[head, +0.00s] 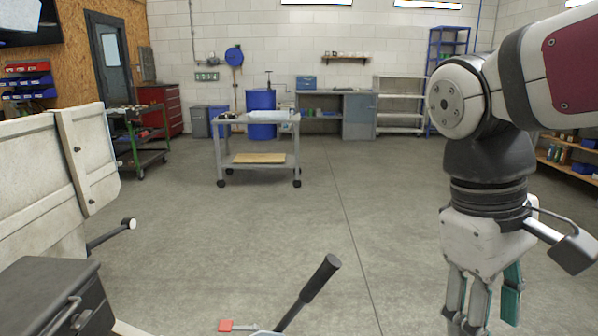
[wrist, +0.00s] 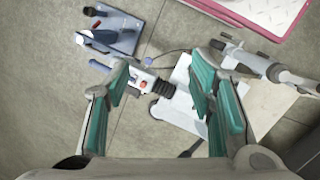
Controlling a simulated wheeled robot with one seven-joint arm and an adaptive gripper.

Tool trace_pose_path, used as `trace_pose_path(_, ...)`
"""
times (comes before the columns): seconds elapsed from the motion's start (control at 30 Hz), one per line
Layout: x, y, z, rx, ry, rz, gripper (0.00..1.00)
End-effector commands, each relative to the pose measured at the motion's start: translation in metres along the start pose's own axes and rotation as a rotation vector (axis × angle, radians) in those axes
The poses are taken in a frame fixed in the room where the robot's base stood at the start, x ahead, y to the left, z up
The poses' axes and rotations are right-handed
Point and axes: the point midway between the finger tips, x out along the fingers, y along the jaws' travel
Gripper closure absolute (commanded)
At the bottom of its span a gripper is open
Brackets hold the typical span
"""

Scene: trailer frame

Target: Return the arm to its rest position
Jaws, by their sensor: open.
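My arm hangs down at the right of the head view, its wrist bent so that my gripper (head: 486,318) points at the floor. The fingertips are partly cut off by the bottom edge there. In the wrist view my gripper (wrist: 161,78) shows two teal-padded fingers spread apart with nothing held between them. Below and beyond the gap lie a device with a black ribbed end and a red button (wrist: 143,83) and a pale plate (wrist: 185,98). They look apart from the fingers.
A black-handled lever (head: 318,287) rises at bottom centre. A dark box (head: 45,295) and a pale tilted panel (head: 35,185) stand at left. A grey wheeled cart (head: 256,181) is farther back. The wrist view shows a blue-grey tray (wrist: 108,28). Open floor (head: 350,225) lies between.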

Motion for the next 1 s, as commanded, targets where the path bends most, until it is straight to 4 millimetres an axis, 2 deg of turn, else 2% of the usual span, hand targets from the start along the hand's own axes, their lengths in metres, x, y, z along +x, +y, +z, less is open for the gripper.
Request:
trace_pose_path(0.03,0.005,-0.005,0.016,0.051,0.031,-0.023,0.51)
trace_pose_path(0.2,0.025,-0.026,0.051,0.201,0.112,-0.090,0.51)
trace_pose_path(0.4,0.045,-0.046,0.074,0.329,0.177,-0.143,0.51)
trace_pose_path(0.57,0.060,-0.060,0.086,0.418,0.223,-0.177,0.51)
trace_pose_path(0.87,0.015,-0.052,0.090,0.421,0.278,-0.168,0.51)
trace_pose_path(1.0,-0.012,-0.047,0.094,0.422,0.314,-0.161,0.51)
